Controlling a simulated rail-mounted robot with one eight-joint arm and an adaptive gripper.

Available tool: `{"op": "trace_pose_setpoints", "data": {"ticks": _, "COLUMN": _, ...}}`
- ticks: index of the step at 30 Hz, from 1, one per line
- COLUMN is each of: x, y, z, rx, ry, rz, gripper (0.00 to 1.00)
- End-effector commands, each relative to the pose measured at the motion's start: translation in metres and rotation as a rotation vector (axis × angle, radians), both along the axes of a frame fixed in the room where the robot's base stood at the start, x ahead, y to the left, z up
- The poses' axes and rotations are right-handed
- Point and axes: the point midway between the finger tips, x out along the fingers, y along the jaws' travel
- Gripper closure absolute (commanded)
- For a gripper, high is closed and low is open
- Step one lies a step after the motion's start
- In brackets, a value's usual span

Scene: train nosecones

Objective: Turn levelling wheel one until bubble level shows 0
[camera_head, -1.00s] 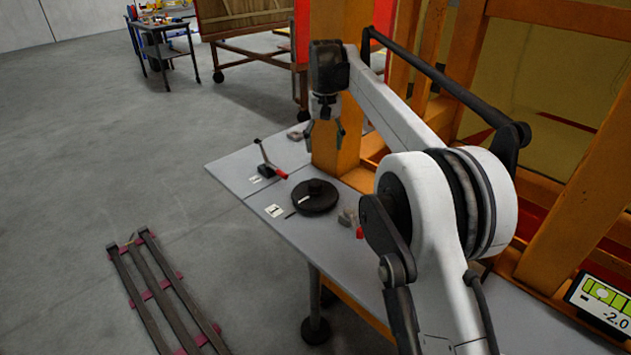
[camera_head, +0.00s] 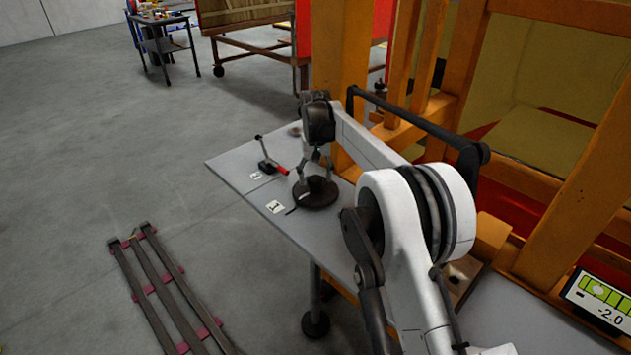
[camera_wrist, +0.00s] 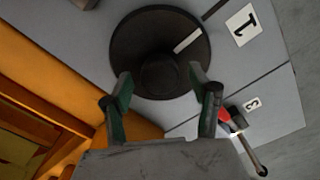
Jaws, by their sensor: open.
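The levelling wheel (camera_head: 326,193) is a black disc with a raised central knob, lying flat on the grey table beside a label marked 1 (camera_head: 276,207). The wheel also fills the upper middle of the wrist view (camera_wrist: 140,40), with a pale mark on its top. My gripper (camera_head: 314,172) is just above the wheel, pointing down. In the wrist view its open fingers (camera_wrist: 160,90) stand on either side of the knob; I cannot tell whether they touch it. The bubble level display (camera_head: 603,302) at the right edge reads -2.0.
Orange frame posts (camera_head: 340,60) rise behind and right of my arm. Dark rails (camera_head: 165,290) lie on the floor at the left.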

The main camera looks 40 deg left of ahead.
Motion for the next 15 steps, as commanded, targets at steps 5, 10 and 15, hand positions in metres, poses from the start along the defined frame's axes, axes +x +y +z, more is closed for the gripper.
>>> {"op": "trace_pose_setpoints", "data": {"ticks": 5, "x": 0.0, "y": 0.0, "z": -0.016, "rx": 0.0, "ry": 0.0, "rz": 0.0, "gripper": 0.44}}
{"op": "trace_pose_setpoints", "data": {"ticks": 10, "x": 0.0, "y": 0.0, "z": -0.021, "rx": 0.0, "ry": 0.0, "rz": 0.0, "gripper": 0.44}}
{"op": "trace_pose_setpoints", "data": {"ticks": 15, "x": 0.0, "y": 0.0, "z": -0.022, "rx": 0.0, "ry": 0.0, "rz": 0.0, "gripper": 0.44}}
